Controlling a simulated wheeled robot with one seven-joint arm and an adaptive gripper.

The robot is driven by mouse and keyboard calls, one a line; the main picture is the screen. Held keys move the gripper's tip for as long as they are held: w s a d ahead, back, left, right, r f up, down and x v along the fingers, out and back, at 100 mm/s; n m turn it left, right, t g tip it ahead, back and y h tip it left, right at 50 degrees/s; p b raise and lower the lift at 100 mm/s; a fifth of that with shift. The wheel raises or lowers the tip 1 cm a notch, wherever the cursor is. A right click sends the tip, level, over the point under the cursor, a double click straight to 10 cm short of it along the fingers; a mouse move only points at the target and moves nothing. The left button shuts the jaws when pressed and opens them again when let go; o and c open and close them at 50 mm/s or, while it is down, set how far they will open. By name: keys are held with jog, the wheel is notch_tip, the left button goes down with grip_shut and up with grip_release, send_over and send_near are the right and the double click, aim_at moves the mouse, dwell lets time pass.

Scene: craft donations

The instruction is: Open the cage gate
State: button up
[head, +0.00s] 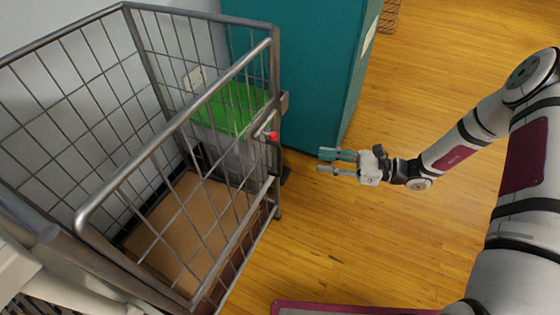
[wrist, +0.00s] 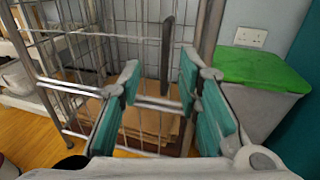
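The grey wire-mesh cage (head: 128,45) stands at left in the head view. Its gate (head: 178,125), a tubular frame with rounded corners and mesh, spans the side facing me and looks shut. A small latch with a red tip (head: 273,136) sits by the gate's far end, near the corner post (head: 276,75). My gripper (head: 328,161) is open and empty, to the right of the latch and apart from it, pointing at the cage. In the wrist view its teal fingers (wrist: 158,80) are spread, with cage mesh and a dark upright bar (wrist: 167,55) beyond them. The red tip is not clear there.
A grey bin with a green lid (head: 238,106) stands behind the cage. A tall teal cabinet (head: 300,75) is just beyond my gripper. Brown cardboard (head: 170,222) covers the cage floor. The wooden floor (head: 420,240) to the right is open; a maroon-edged item (head: 345,308) lies at the bottom.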

jog(key=f, duration=0.2)
jog(key=b, duration=0.4)
send_over(279, 173)
jog(key=shift+w+r+m+t, duration=0.2)
jog(key=shift+w+m+t, duration=0.1)
jog(key=shift+w+m, duration=0.1)
grip_shut()
